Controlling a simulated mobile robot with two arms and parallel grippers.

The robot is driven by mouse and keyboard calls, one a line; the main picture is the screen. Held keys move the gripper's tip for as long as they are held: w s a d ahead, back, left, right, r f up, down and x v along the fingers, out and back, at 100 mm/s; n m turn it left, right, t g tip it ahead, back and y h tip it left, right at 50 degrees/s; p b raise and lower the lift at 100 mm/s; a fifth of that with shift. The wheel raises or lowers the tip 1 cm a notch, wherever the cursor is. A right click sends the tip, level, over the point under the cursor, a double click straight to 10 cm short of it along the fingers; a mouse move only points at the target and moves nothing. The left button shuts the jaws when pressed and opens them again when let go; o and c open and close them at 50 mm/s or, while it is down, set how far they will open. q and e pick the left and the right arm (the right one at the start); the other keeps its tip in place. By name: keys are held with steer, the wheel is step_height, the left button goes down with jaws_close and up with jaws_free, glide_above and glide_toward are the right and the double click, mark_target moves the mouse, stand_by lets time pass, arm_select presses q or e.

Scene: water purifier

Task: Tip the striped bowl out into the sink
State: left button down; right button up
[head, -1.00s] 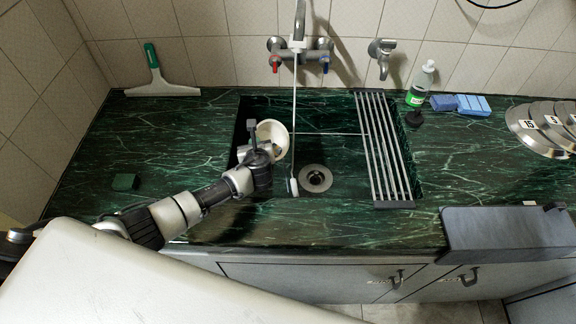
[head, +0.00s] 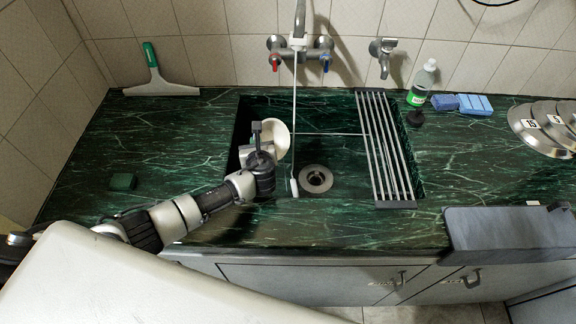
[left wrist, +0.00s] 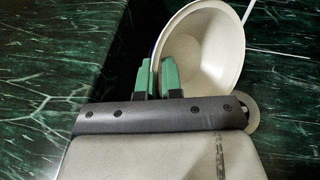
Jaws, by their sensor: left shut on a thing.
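The bowl (head: 279,141) is cream inside and is held tilted on its side over the left part of the green marble sink (head: 335,150). My left gripper (head: 262,145) is shut on the bowl's rim. In the left wrist view the green fingertips (left wrist: 156,76) pinch the rim of the bowl (left wrist: 208,50), whose open side faces right and towards the camera. A thin blue line shows along the rim; stripes on the outside are hidden. The bowl's visible inside looks empty. My right gripper is not in view.
A drain (head: 316,179) lies right of the bowl. A thin white hose (head: 294,120) hangs from the tap (head: 299,45) close beside the bowl. A metal rack (head: 385,150) spans the sink's right side.

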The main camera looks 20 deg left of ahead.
arm_select(q)
steer(key=shift+d+r+t+b, duration=0.2)
steer(key=shift+t+b, duration=0.1)
steer(key=shift+b, duration=0.1)
steer(key=shift+a+r+p, duration=0.3)
steer(key=shift+r+p, duration=0.05)
steer(key=shift+p, duration=0.75)
steer(key=shift+w+a+r+n+g+h+p, duration=0.2)
steer(key=shift+w+a+n+g+h+p, duration=0.65)
steer(key=shift+a+h, duration=0.5)
steer(key=shift+w+a+r+n+g+h+p, duration=0.15)
steer(key=shift+w+a+n+g+h+p, duration=0.35)
steer(key=shift+a+g+h, duration=0.75)
steer(key=shift+w+a+r+n+g+h+p, duration=0.2)
steer(key=shift+w+a+n+g+h+p, duration=0.25)
steer(key=shift+w+a+g+h+p, duration=0.85)
steer(key=shift+s+a+t+b, duration=0.25)
steer(key=shift+s+t+b, duration=0.2)
steer(key=shift+s+t, duration=0.15)
